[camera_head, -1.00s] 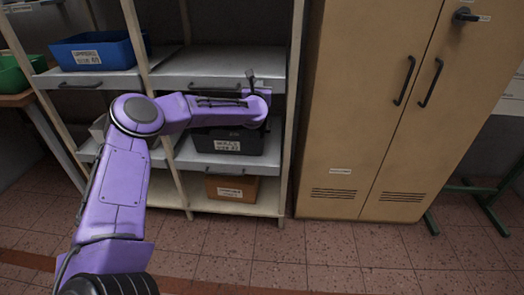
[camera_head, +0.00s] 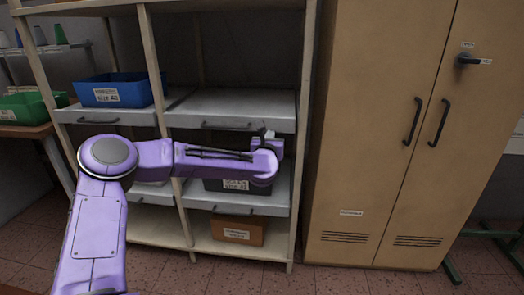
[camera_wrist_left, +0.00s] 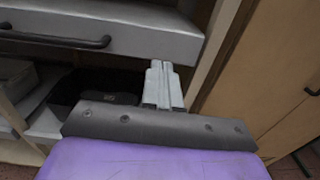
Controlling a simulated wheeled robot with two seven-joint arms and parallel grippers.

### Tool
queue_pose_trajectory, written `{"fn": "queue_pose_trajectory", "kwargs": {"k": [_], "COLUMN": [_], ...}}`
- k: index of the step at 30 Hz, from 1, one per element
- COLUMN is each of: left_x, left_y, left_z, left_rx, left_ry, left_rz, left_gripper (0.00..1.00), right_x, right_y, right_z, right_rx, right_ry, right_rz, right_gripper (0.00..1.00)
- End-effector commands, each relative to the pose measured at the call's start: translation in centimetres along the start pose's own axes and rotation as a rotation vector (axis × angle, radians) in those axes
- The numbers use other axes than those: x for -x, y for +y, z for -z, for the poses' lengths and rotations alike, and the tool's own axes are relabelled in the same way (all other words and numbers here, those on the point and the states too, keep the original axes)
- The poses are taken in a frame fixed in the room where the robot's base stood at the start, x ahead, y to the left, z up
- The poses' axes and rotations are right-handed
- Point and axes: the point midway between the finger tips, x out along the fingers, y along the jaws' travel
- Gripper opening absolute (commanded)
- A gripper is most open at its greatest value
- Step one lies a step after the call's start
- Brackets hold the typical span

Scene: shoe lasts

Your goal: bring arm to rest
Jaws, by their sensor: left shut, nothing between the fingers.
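My left arm, purple, comes in from the lower left in the head view and bends to the right in front of the shelf rack. My left gripper (camera_head: 268,134) is at the arm's far end, small and partly hidden by the wrist. In the left wrist view my left gripper (camera_wrist_left: 161,82) shows its pale fingers together, with nothing between them. It is in front of the rack, near the grey drawer shelf (camera_head: 240,109) and above the black bin (camera_head: 236,186). The right gripper is in neither view.
A blue bin (camera_head: 115,94) stands on the left shelf, and an orange-brown box (camera_head: 238,231) is on the bottom shelf. A green bin (camera_head: 28,106) is at the far left. A closed tan cabinet (camera_head: 380,130) stands to the right. Floor shows in front of it.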

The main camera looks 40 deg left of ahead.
Motion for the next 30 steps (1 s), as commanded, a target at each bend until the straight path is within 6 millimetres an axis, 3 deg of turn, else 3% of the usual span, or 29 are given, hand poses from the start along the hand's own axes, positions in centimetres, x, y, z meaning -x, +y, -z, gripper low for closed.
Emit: {"fn": "queue_pose_trajectory", "kwargs": {"k": [3, 6, 16, 20, 23, 24, 27, 30], "left_x": [2.5, 3.8, 4.3, 4.6, 7.4, 9.3, 14.2, 20.0], "left_y": [0.6, 0.8, 0.5, 0.0, -3.0, -4.5, -6.6, -6.4], "left_z": [0.2, 0.2, 0.2, 0.6, 4.8, 7.8, 15.3, 22.5], "left_rx": [0.004, 0.003, -0.018, -0.255, -0.707, -0.927, -1.373, -1.753], "left_ry": [0.001, 0.003, 0.003, 0.014, 0.069, 0.097, 0.145, 0.175], "left_rz": [-0.007, -0.009, -0.006, 0.010, 0.127, 0.206, 0.407, 0.632], "left_gripper": [0.00, 0.00, 0.00, 0.00, 0.00, 0.00, 0.00, 0.00], "right_x": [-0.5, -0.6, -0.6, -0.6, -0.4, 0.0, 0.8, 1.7], "right_y": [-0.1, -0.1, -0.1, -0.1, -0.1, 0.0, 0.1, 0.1], "right_z": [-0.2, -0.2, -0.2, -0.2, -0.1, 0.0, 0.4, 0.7], "right_rx": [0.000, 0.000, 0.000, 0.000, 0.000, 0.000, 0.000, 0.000], "right_ry": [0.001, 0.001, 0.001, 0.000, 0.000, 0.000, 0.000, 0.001], "right_rz": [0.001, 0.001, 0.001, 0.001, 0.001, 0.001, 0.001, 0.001], "right_gripper": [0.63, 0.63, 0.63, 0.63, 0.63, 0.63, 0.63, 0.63]}}
